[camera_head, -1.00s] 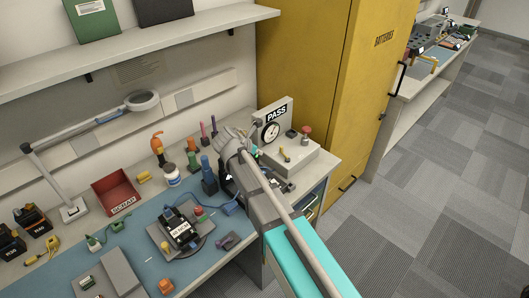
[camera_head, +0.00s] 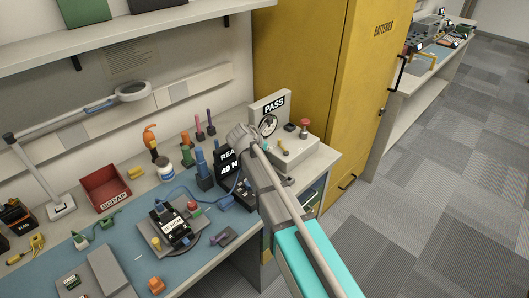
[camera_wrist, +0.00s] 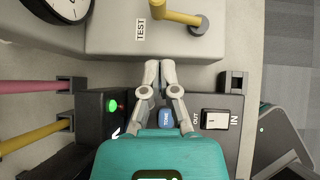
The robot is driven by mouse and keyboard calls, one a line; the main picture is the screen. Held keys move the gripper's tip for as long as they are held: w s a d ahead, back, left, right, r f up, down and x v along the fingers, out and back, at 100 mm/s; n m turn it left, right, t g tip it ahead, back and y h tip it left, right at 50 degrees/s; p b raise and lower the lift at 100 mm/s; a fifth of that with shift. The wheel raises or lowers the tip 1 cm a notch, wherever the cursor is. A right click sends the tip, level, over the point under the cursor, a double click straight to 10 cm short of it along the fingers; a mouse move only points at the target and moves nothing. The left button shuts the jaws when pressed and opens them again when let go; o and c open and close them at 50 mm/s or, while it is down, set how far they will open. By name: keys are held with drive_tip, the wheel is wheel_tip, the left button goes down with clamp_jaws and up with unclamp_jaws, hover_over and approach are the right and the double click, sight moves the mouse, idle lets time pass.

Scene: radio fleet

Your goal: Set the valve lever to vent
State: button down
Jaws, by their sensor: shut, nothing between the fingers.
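The valve lever (camera_wrist: 178,16) is a yellow bar on the light grey tester box (camera_wrist: 105,40) in the wrist view. No vent label shows in the wrist view. In the head view the lever (camera_head: 284,146) is small, on top of the tester beside the PASS gauge (camera_head: 268,124). My gripper (camera_wrist: 152,68) is shut and empty, its fingertips at the tester's near edge, below the lever and apart from it. In the head view my arm hides the fingertips.
Under the fingers is a dark unit with a green light, a blue button (camera_wrist: 165,120) and an IN/OUT switch (camera_wrist: 216,119). A red knob (camera_head: 304,127) stands on the tester's right. A yellow cabinet (camera_head: 310,80) rises behind it. A READY 40 N display (camera_head: 228,165) stands left of my arm.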

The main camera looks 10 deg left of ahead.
sight(278, 145)
drive_tip(key=shift+w+d, duration=0.55)
drive_tip(key=shift+w, duration=0.3)
drive_tip(key=shift+w+d, duration=0.5)
drive_tip(key=shift+w, duration=0.3)
